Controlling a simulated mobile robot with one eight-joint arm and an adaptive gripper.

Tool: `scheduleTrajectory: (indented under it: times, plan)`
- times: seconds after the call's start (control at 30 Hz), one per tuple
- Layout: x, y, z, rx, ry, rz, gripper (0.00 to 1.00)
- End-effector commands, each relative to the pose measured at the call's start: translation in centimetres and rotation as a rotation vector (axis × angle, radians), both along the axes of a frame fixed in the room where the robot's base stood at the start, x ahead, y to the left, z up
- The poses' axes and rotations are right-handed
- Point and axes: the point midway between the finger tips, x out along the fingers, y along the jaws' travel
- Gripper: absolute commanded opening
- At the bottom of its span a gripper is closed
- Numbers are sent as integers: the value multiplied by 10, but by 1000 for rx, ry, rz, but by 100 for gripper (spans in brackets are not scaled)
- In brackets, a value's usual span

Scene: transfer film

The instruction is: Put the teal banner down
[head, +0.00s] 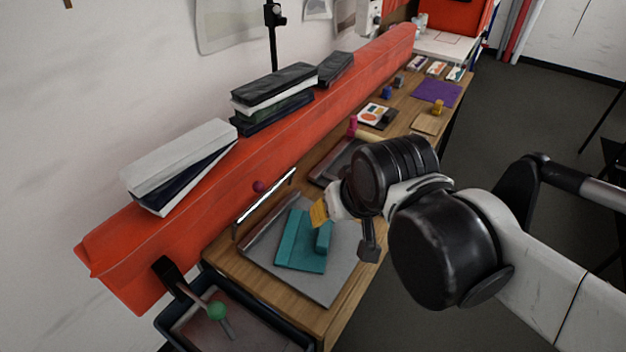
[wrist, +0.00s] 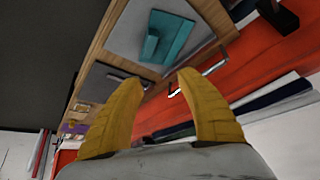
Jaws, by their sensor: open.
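The teal banner (head: 297,243) lies on a grey board (head: 330,287) on the wooden table, with a raised teal piece at its right side. In the wrist view the teal banner (wrist: 172,36) lies on the grey board, beyond my fingertips. My gripper (wrist: 157,82) is open, its two yellow fingers apart with nothing between them. In the head view my gripper (head: 319,214) is above the board's far right side, close to the banner in the picture. Part of it is hidden by my wrist, and I cannot tell its exact height.
A red beam (head: 330,105) runs behind the table and carries books (head: 180,160). A dark tray (head: 235,330) with a green ball-topped piece (head: 216,309) stands at the near end. A white-lit bar (head: 266,195) rises behind the board. Small items and a purple cloth (head: 436,91) lie farther along.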

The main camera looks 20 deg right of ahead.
Motion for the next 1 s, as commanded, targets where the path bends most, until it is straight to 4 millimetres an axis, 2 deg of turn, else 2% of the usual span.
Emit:
scheduleTrajectory:
  times: [0.1, 0.13, 0.27, 0.37, 0.53, 0.77, 1.0]
  plan:
    - [-11, 2, 0, -24, -54, 42, 44]
    - [-12, 3, 1, -28, -63, 49, 52]
    - [-11, 3, 2, -29, -66, 51, 54]
    - [-1, 1, 4, -11, -25, 19, 54]
    - [29, -5, -3, 39, 105, -83, 54]
    - [71, -14, -36, 96, 296, -247, 54]
    - [99, -24, -86, 126, 462, -401, 54]
